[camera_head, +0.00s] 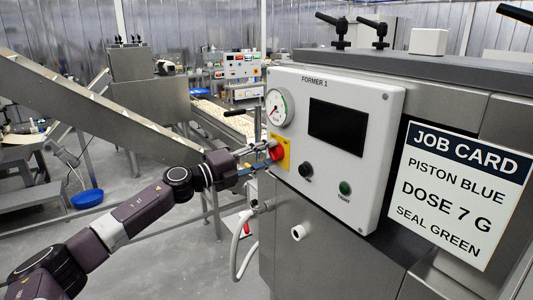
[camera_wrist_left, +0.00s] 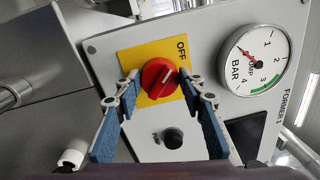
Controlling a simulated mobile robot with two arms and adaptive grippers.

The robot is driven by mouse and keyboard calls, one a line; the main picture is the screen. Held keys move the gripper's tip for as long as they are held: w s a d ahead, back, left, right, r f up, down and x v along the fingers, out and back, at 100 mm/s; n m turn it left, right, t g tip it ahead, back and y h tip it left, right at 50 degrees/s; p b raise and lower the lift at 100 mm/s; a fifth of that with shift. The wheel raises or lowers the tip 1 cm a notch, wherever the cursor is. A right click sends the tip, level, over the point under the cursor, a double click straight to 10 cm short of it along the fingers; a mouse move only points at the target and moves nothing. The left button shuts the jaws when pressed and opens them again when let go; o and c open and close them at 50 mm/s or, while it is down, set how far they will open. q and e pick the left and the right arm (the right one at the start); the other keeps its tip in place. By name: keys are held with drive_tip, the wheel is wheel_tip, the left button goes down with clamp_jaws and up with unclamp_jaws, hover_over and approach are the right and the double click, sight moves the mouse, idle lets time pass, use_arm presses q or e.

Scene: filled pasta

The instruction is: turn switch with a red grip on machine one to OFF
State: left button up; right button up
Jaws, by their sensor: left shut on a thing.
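The red grip (camera_head: 277,153) of the switch sits on a yellow plate (camera_head: 285,142) at the left edge of the FORMER 1 panel. In the left wrist view, the red grip (camera_wrist_left: 159,78) is round with a raised bar and a short white mark toward the OFF label (camera_wrist_left: 182,49). The left gripper (camera_head: 266,151) reaches the switch from the left. In the wrist view its fingertips (camera_wrist_left: 158,80) lie on both sides of the red grip, shut on it. The right gripper is in neither view.
A pressure gauge (camera_head: 279,107), a dark screen (camera_head: 338,126), a black knob (camera_head: 306,170) and a green button (camera_head: 345,188) are on the same panel. A job card (camera_head: 459,190) is at the right. A conveyor (camera_head: 222,117) runs behind. Open floor lies left of the machine.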

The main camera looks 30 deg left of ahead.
use_arm(q)
drive_tip(key=shift+r, duration=0.1)
drive_tip(key=o, duration=1.2)
drive_tip(key=shift+w+d, duration=0.1)
drive_tip(key=shift+w, duration=0.05)
drive_tip(key=shift+c, duration=0.2)
drive_tip(key=v, duration=1.2)
